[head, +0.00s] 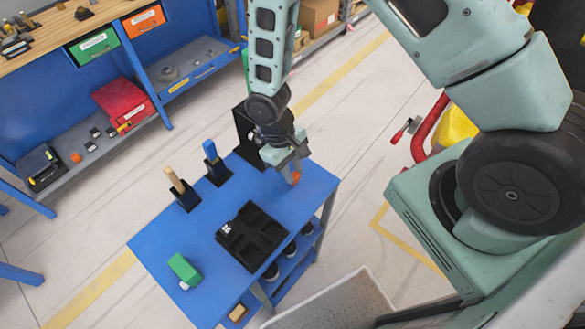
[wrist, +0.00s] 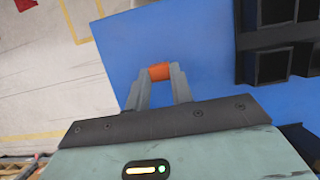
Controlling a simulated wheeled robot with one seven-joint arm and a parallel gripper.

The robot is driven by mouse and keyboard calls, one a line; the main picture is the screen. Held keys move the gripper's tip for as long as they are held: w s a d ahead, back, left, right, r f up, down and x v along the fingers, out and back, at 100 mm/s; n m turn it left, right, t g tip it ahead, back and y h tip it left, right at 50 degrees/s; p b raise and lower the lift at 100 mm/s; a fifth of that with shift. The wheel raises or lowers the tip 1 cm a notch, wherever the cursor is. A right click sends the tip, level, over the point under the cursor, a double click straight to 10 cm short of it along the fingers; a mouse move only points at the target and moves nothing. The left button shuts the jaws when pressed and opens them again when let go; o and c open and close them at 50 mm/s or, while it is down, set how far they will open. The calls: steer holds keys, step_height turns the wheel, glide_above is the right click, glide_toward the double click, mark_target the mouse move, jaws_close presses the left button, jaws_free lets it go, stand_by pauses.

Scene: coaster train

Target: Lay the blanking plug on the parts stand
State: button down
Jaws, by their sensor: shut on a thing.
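My gripper (head: 291,170) is shut on an orange piece, which I take to be the blanking plug (head: 296,178). In the wrist view the plug (wrist: 160,72) sits between the two fingertips. The gripper points down over the far right part of the blue stand (head: 165,243), which I take to be the parts stand. Its bare blue top (wrist: 205,40) fills much of the wrist view behind the plug. I cannot tell whether the plug touches the top.
On the stand are a black compartment tray (head: 252,236), a green block (head: 184,268), and two black holders with a tan-handled (head: 174,180) and a blue-handled (head: 210,150) item. A black upright piece (head: 246,135) stands at the far edge. A blue workbench (head: 80,60) is behind.

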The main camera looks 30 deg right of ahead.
steer(key=shift+f+b, duration=0.3)
steer(key=shift+f, duration=0.1)
steer(key=c, duration=1.1)
jaws_free()
steer(key=shift+c, duration=0.2)
steer(key=shift+r, duration=0.1)
steer(key=b+v, duration=0.3)
steer(key=v, duration=1.4)
steer(key=s+a+r+n+t+y+b, duration=0.1)
steer(key=s+a+r, duration=0.1)
steer(key=s, duration=0.7)
steer(key=s+a+r+n+t+y+b, duration=0.1)
steer(key=s+a+r+n+t, duration=0.1)
steer(key=s+r, duration=0.3)
steer(key=s, duration=0.4)
steer(key=shift+s+b, duration=0.25)
steer(key=shift+b, duration=0.15)
